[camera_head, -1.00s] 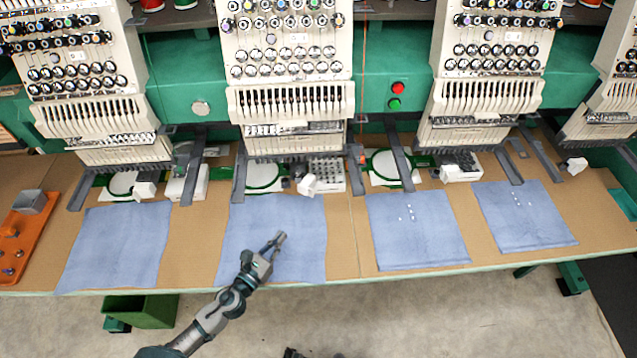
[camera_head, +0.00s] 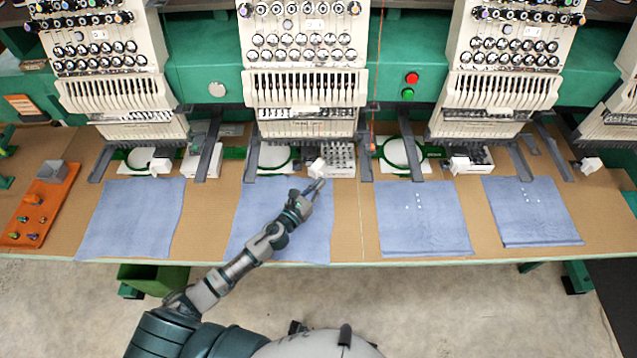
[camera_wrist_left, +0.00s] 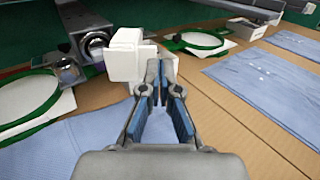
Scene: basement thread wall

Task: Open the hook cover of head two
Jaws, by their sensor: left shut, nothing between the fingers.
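The second embroidery head from the left (camera_head: 305,90) stands above a blue cloth (camera_head: 282,225). A small white block-shaped piece, which looks like the hook cover (camera_head: 316,166), sits at the front below this head. It also shows as a white block (camera_wrist_left: 126,55) in the left wrist view, beside a metal cylinder. My left gripper (camera_head: 317,186) is just in front of the white piece, over the cloth's far edge. In the left wrist view its fingertips (camera_wrist_left: 162,72) are together and empty, close to the block's right side; I cannot tell if they touch. My right gripper is not in view.
A green hoop (camera_head: 270,160) lies left of the white piece, and another hoop (camera_head: 402,153) lies to the right. Dark support arms (camera_head: 251,160) stick out beside the heads. An orange tray (camera_head: 38,210) with small parts lies at the far left.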

